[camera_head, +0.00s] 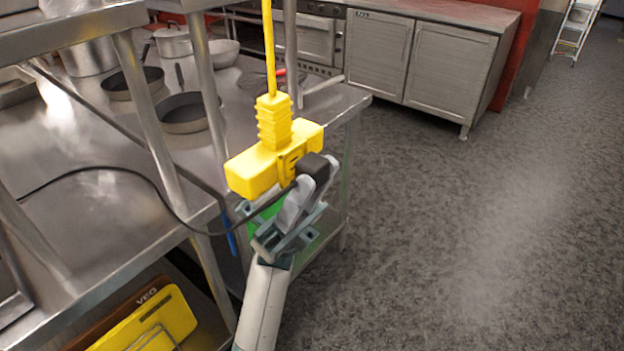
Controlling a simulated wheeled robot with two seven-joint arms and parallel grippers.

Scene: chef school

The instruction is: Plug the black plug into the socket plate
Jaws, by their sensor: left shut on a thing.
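The socket plate appears to be the yellow block (258,172) hanging from a ribbed yellow cable in the middle of the head view. My left gripper (316,172) comes up from below, just in front and to the right of the block. It is shut on the black plug (311,164), whose dark end shows between the fingers. The plug is right at the block's right side in the picture. I cannot tell whether it touches the block or sits in it, as the fingers hide part of it. My right gripper is not in view.
A steel table (110,220) with upright posts stands at the left, bearing pans (183,113) and a pot (172,42). A black cable (100,168) loops over it towards my gripper. The grey floor (450,220) at the right is clear.

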